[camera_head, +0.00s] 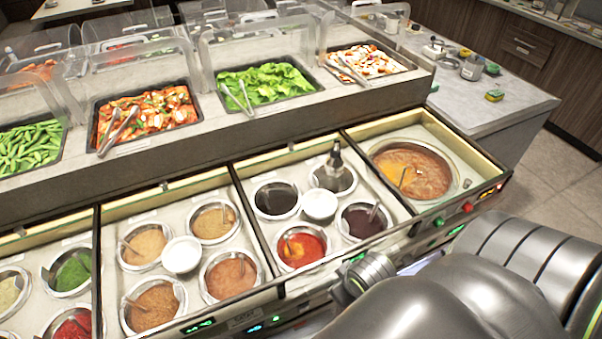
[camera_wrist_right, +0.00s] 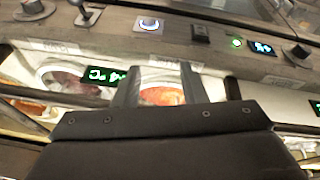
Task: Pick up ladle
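A large round soup well (camera_head: 455,185) with orange-brown soup sits at the right end of the counter in the head view. A thin ladle handle (camera_head: 404,178) sticks up from its soup; its bowl is hidden. Several smaller sauce wells also have short utensil handles, such as the one in the red sauce (camera_head: 289,246). My right gripper (camera_wrist_right: 160,90) shows in the right wrist view with its two fingers apart and nothing between them. It faces the counter's front panel, with a well of orange-red sauce behind the fingertips. My left gripper is in neither view.
A dark upright object (camera_head: 336,158) stands in a back sauce well. White round containers (camera_head: 320,204) sit between wells. Food trays under clear guards (camera_head: 262,85) line the back. The front panel has knobs, including a red one (camera_head: 467,207). My right arm covers the lower right.

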